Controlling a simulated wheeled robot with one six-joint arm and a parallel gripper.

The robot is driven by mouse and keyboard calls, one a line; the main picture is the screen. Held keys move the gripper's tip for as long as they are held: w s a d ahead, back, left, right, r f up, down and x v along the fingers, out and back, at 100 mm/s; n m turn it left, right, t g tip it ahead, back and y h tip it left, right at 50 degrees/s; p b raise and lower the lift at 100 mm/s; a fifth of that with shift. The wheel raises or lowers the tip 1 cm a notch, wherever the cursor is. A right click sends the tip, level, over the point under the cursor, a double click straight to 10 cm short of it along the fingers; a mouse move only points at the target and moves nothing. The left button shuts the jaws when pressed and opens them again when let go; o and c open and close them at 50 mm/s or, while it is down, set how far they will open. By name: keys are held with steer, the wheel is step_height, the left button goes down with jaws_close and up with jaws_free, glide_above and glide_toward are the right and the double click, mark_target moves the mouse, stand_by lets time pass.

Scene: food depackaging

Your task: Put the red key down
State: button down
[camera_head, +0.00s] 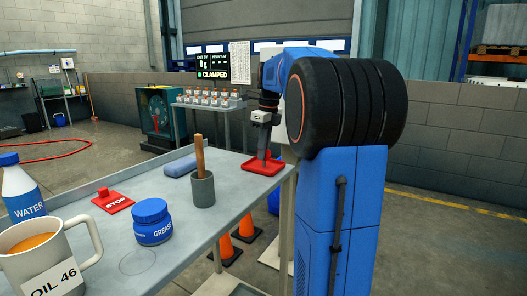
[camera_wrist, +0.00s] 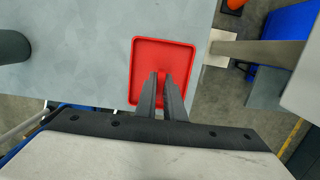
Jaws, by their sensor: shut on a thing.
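My gripper (camera_head: 263,154) points down over the red tray (camera_head: 254,168) at the far right corner of the table. In the wrist view its two dark fingers (camera_wrist: 165,76) are close together over the lower middle of the same tray (camera_wrist: 160,52). They are shut on a small red thing, apparently the red key (camera_wrist: 165,71), of which only a little shows between the fingertips. It is red on red, so its outline is hard to tell. I cannot tell whether it touches the tray floor.
The grey table (camera_head: 215,222) holds a grey cup with a wooden handle (camera_head: 202,188), a blue cloth-like block (camera_head: 180,166), a red STOP piece (camera_head: 113,202), a blue grease jar (camera_head: 152,222), a water bottle (camera_head: 22,190) and a mug (camera_head: 40,260). Orange cones (camera_head: 246,228) stand below.

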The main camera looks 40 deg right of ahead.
steer(key=shift+f, duration=0.1)
steer(key=c, duration=1.9)
jaws_free()
steer(key=shift+o, duration=0.2)
step_height(320, 180, up, 12)
steer(key=s, duration=0.1)
steer(key=shift+s+d, duration=0.15)
steer(key=shift+d, duration=0.05)
